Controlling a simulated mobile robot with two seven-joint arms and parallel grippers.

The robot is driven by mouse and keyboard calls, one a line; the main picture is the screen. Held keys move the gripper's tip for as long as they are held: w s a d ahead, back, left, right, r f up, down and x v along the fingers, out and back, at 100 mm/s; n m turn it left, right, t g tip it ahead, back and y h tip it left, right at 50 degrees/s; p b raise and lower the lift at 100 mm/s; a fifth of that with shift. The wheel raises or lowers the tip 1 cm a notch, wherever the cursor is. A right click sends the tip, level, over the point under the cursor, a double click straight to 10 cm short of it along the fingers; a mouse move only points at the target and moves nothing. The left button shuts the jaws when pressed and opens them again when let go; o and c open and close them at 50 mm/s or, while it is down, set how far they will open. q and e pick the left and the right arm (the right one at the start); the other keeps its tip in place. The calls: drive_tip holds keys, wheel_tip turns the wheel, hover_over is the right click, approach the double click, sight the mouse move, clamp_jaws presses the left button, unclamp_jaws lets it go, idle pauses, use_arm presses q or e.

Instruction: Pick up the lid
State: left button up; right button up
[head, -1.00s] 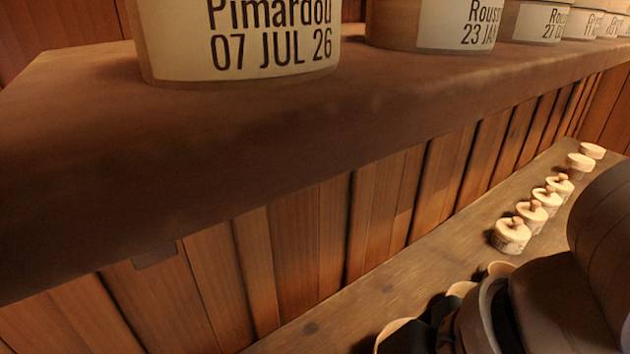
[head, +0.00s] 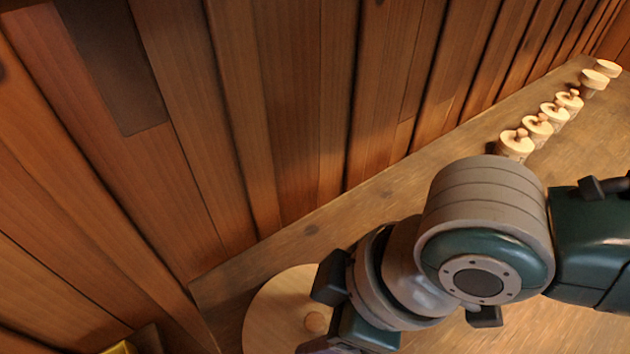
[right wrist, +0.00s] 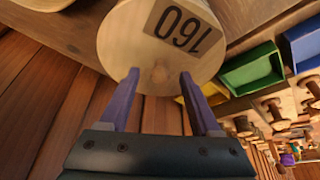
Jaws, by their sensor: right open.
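My left gripper is not in view.
Several small round knobbed boxes (head: 516,143) stand in a row along the wooden bench (head: 375,195) at the upper right. A plank wall (head: 290,110) rises behind the bench. Green (right wrist: 252,67) and blue (right wrist: 305,42) bins and several wooden spools (right wrist: 275,108) show right of the gripper.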

clamp_jaws()
idle(0.4)
